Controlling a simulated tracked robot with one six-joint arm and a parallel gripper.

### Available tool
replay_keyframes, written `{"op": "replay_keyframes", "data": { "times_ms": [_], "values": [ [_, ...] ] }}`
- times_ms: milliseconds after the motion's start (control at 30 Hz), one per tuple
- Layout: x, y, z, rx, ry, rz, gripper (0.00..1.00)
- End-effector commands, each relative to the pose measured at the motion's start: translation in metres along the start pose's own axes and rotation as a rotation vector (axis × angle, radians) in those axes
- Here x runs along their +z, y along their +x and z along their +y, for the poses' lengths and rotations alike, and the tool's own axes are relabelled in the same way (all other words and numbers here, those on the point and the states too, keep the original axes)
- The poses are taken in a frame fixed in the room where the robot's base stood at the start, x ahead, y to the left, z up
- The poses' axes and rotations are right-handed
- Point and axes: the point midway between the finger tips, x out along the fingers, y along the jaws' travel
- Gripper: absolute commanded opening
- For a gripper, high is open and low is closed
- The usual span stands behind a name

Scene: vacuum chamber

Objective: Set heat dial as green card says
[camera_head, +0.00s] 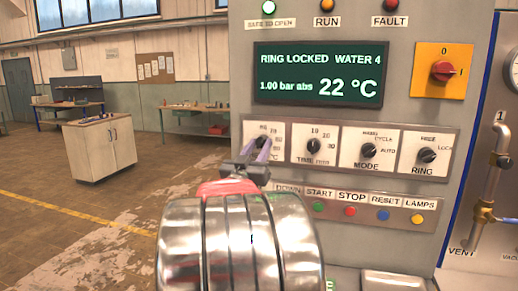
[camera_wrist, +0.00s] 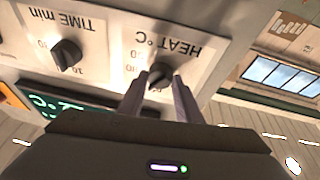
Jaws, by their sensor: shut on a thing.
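The heat dial (camera_wrist: 159,80) is a dark knob on a white plate marked HEAT °C, upside down in the wrist view. My gripper (camera_wrist: 158,92) has its two purple-grey fingers around the knob, one on each side, shut on it. In the head view my gripper (camera_head: 258,155) covers most of the heat plate (camera_head: 254,130) at the left end of the dial row. The dial's exact setting cannot be read.
The time dial (camera_head: 313,145), mode dial (camera_head: 366,151) and ring dial (camera_head: 427,155) sit to the right. Coloured buttons (camera_head: 350,211) run below. The display (camera_head: 321,73) reads RING LOCKED, WATER 4, 1.00 bar abs, 22 °C.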

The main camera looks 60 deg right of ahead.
Motion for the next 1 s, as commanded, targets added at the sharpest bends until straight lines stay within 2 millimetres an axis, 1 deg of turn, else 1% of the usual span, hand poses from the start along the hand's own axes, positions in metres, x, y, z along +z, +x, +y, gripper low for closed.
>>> {"op": "replay_keyframes", "data": {
  "times_ms": [233,667,700,933,1000],
  "values": [
    [-0.0004,0.0009,-0.0003,0.028,0.078,-0.005,0.09],
    [-0.0002,0.0010,0.0004,0.033,0.088,-0.007,0.09],
    [-0.0002,0.0010,0.0004,0.033,0.088,-0.007,0.34],
    [-0.0002,0.0006,0.0001,0.032,0.088,-0.007,0.50],
    [-0.0003,0.0005,0.0000,0.031,0.088,-0.007,0.50]
  ]
}}
